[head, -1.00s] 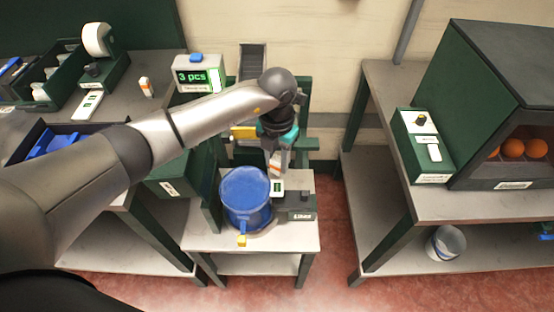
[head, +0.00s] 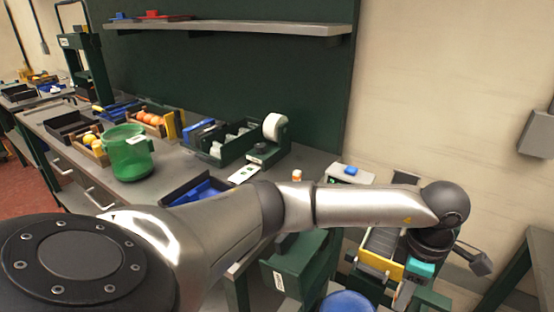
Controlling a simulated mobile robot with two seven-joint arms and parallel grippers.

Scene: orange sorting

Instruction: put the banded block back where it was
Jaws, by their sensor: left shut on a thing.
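My left arm reaches across to the right, and its left gripper (head: 409,284) points down near the lower right. It is shut on a small pale block (head: 402,297), seen partly at the lower edge; an orange mark shows on it, but its bands are hard to make out here. A similar small white and orange block (head: 297,175) stands on the bench behind my forearm, partly hidden. My right gripper is not in view.
A grey chute with a yellow front (head: 381,262) is beside the gripper. A blue bucket (head: 347,304) is cut off below. The bench holds a green bucket (head: 128,154), a white-roll dispenser (head: 275,127) and several bins. A shelf (head: 230,28) hangs above.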

